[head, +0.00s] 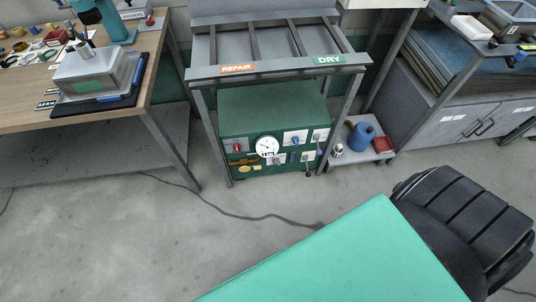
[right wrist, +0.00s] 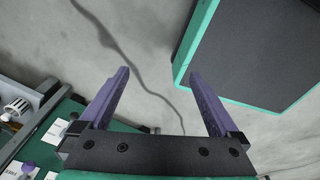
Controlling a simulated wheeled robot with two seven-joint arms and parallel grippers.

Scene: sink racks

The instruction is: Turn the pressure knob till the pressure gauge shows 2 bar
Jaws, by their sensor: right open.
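A dark green unit (head: 275,108) stands under a grey metal rack in the head view. Its front carries a round white gauge (head: 267,146), with a red knob (head: 237,147) to the left and several white plates with small controls to the right. The gauge reading is too small to make out, and I cannot tell which control is the pressure knob. My right gripper (right wrist: 159,73) is open and empty, with bare floor between its purple fingers. In the right wrist view, a green panel with white labels and a purple knob (right wrist: 28,166) lies at lower left, apart from the fingers. My left gripper is not in view.
The rack (head: 278,70) bears REPAIR and DRY labels. A wooden workbench (head: 30,112) with tools stands at left. A low shelf (head: 346,157) with a blue container (head: 361,137) is right of the unit. A cable (head: 240,216) crosses the otherwise open floor in front.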

